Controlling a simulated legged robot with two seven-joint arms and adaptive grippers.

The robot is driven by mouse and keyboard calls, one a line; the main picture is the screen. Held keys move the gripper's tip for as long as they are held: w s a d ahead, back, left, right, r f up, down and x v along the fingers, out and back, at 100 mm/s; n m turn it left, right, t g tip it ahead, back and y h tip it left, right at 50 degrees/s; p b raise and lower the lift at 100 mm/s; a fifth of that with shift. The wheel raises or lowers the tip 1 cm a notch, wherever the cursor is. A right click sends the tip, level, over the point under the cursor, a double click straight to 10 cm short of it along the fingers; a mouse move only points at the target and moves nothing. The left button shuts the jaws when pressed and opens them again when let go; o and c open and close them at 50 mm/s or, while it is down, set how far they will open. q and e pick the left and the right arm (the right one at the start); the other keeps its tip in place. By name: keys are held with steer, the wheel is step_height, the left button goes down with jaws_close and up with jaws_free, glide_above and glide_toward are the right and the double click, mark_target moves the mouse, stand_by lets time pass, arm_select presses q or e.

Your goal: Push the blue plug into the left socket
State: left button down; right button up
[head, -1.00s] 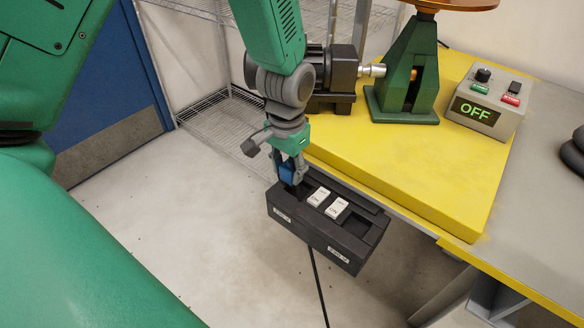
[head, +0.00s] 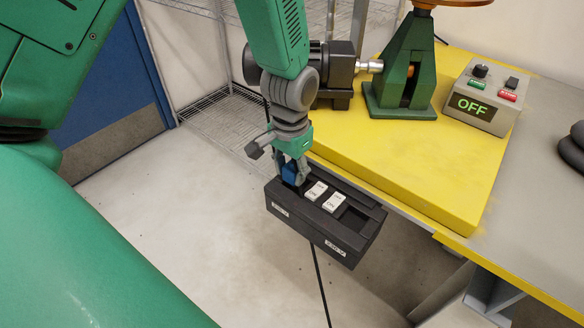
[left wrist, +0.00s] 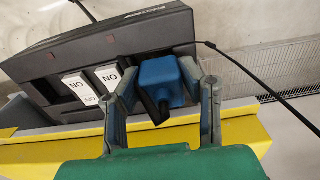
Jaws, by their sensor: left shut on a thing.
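The blue plug (head: 290,173) is between the fingers of my left gripper (head: 296,174), which is shut on it. The plug is upright at the left end of the black socket box (head: 318,235), where the left socket is. In the left wrist view the plug (left wrist: 170,78) sits between both fingertips (left wrist: 160,84), against the box (left wrist: 120,42), with a dark stub toward the camera. The fingers and plug hide the left socket, so I cannot tell how deep the plug sits. An open recess, the right socket (head: 352,234), shows at the box's right end. My right gripper is not in view.
Two white switches (head: 325,196) lie between the sockets. The box is beside the yellow platform (head: 420,165) edge. A control box (head: 482,97) reading OFF and a green stand (head: 402,80) are on the platform. A black cable (head: 320,285) hangs below the box.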

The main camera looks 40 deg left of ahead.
arm_select(q)
steer(key=shift+w+f, duration=0.1)
steer(key=shift+f, duration=0.2)
steer(key=shift+a, duration=0.15)
steer(key=c, duration=1)
jaws_free()
steer(key=shift+a, duration=0.15)
steer(key=shift+d, duration=0.2)
